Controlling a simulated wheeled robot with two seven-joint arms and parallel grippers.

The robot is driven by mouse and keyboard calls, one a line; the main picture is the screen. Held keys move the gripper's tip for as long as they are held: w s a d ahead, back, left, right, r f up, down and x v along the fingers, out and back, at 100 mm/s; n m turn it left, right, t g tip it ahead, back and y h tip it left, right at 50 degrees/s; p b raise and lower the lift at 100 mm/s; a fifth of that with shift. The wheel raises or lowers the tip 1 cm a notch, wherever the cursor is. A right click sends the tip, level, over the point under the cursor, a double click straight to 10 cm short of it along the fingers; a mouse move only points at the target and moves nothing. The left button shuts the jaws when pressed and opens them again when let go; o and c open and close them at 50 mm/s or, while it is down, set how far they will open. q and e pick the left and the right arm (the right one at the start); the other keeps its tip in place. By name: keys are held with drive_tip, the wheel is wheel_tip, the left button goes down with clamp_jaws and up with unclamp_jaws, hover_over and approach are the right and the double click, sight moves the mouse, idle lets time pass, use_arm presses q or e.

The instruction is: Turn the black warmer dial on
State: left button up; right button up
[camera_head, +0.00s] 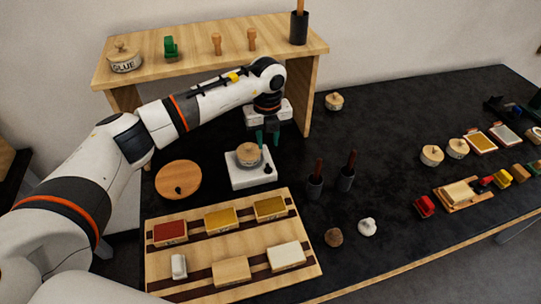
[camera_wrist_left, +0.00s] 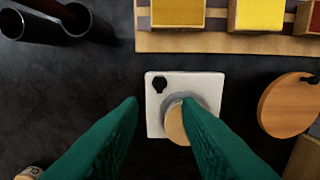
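The white square warmer (camera_head: 250,180) sits on the black tabletop with a wooden-lidded pot (camera_head: 247,154) on it. Its small black dial (camera_head: 268,169) is at the front right corner. In the left wrist view, the warmer (camera_wrist_left: 152,124) shows the dial (camera_wrist_left: 159,84) at its upper left corner, clear of the pot lid (camera_wrist_left: 176,124). My left gripper (camera_head: 267,138) points down above the warmer, its teal fingers apart and empty. In the wrist view the fingertips (camera_wrist_left: 160,102) lie just below the dial, and one finger partly covers the lid. My right gripper is out of view.
A round wooden lid (camera_head: 178,180) lies left of the warmer. A wooden tray (camera_head: 201,251) with several coloured blocks lies in front. Two dark cups with sticks (camera_head: 315,187) (camera_head: 346,178) stand to the right. A wooden shelf (camera_head: 205,62) stands behind; its right leg is near my gripper.

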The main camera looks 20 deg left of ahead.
sight(268, 166)
use_arm(q)
drive_tip(key=f, duration=0.2)
drive_tip(key=f+p, duration=0.1)
drive_tip(key=shift+s+f, duration=0.15)
drive_tip(key=shift+s, duration=0.15)
drive_tip(key=shift+w+f, duration=0.2)
drive_tip(key=shift+f, duration=0.85)
wheel_tip(268, 166, down, 4)
drive_tip(key=shift+w+f+p, duration=0.15)
drive_tip(key=shift+f+p, duration=0.05)
drive_tip(key=shift+p, duration=0.25)
drive_tip(key=shift+f, duration=0.25)
clamp_jaws()
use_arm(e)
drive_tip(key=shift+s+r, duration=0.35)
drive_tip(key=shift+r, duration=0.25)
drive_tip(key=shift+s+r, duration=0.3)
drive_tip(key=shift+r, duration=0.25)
